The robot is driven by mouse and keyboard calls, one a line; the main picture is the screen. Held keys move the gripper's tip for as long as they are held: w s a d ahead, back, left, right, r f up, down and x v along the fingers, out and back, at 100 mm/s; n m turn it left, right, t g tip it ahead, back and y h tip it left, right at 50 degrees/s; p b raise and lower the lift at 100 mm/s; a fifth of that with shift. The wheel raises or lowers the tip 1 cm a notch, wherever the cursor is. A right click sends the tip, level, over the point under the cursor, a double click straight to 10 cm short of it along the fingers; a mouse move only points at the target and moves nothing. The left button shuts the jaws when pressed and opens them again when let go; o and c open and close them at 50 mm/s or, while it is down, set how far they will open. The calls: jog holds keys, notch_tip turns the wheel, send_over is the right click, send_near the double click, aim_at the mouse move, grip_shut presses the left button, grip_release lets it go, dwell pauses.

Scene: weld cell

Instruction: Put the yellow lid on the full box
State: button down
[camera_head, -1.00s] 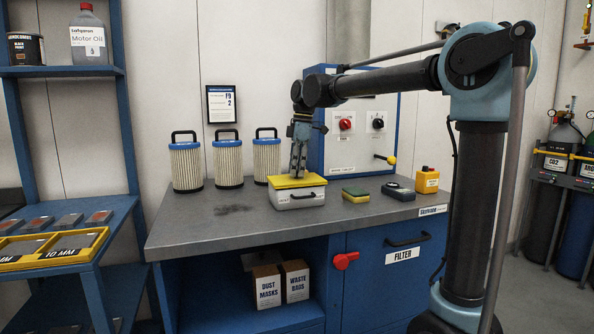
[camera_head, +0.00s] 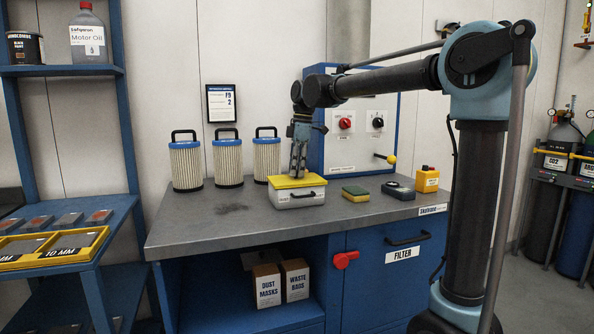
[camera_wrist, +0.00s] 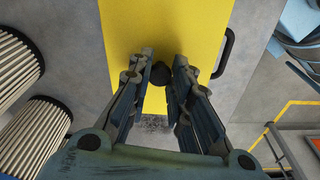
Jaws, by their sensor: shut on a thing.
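The yellow lid (camera_head: 293,181) lies flat over the top of the light grey box (camera_head: 298,198) on the workbench. My gripper (camera_head: 297,175) points straight down over the lid's middle. In the wrist view my gripper (camera_wrist: 162,78) has its fingers shut on the lid's dark knob (camera_wrist: 161,73). The yellow lid (camera_wrist: 190,40) spans the upper middle of that view, with the box's black handle (camera_wrist: 226,52) beside its right edge. The box's inside is hidden under the lid. I cannot tell whether the lid is fully seated.
The grey workbench (camera_head: 240,233) carries several pleated filters (camera_head: 227,165) at the back left. A green and yellow sponge (camera_head: 355,193), a dark device (camera_head: 398,190) and a yellow button box (camera_head: 427,179) stand to the right. A control cabinet (camera_head: 350,145) stands behind the box.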

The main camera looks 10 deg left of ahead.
jog(key=c, duration=1.4)
grip_release()
jog(key=shift+o, duration=0.3)
jog(key=o, duration=0.4)
jog(key=shift+r, duration=0.1)
jog(key=shift+r, duration=0.15)
jog(key=shift+w+r, duration=0.1)
jog(key=shift+r, duration=3.15)
